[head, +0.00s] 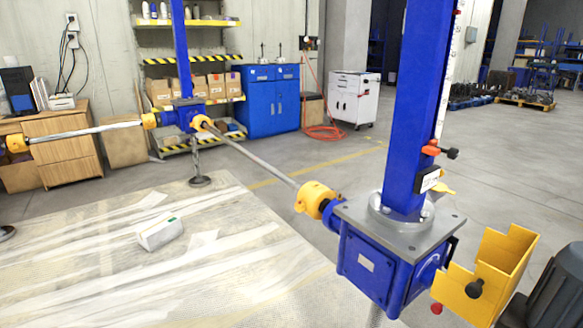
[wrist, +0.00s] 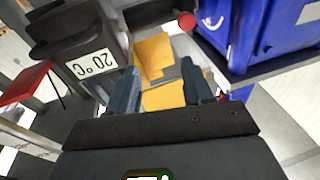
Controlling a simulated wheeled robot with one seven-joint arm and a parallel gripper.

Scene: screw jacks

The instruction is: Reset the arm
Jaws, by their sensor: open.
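My gripper (wrist: 158,72) shows in the wrist view with its two dark fingers apart and nothing held between them. A yellow bracket-like guard (wrist: 154,52) lies beyond and between the fingertips; I cannot tell whether they touch it. It also shows at the lower right of the head view (head: 508,262). The blue screw jack gearbox (wrist: 272,35) is at the upper right of the wrist view. In the head view the gearbox (head: 368,265) sits under a tall blue column (head: 412,110). My gripper is not clearly visible in the head view.
A red knob (wrist: 186,20) is close beyond the fingers. A dark body with a "20 °C" label (wrist: 90,64) is at the left. A metal shaft (head: 255,165) links the jack to a second blue jack (head: 183,115). Open floor (head: 500,165) lies behind the jack.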

